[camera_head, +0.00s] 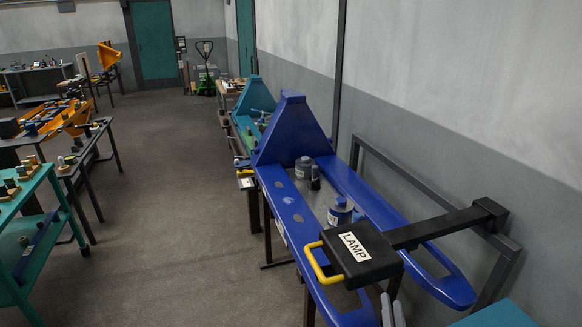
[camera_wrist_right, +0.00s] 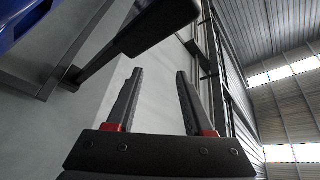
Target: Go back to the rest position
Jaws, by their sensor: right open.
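My right gripper (camera_head: 392,300) shows at the bottom edge of the head view, its two grey fingertips pointing up, just below the black LAMP box. In the right wrist view the same gripper (camera_wrist_right: 158,74) is open, with nothing between its two fingers. The rest of my right arm is hidden below the frame in the head view. My left gripper is in neither view.
The black lamp box (camera_head: 361,254) with a yellow handle sits over a blue fork frame (camera_head: 290,208) at the right. Bottles (camera_head: 340,213) stand between its forks. A wall (camera_head: 450,90) lies to the right. A teal table (camera_head: 20,200) stands left; the middle floor (camera_head: 185,230) is clear.

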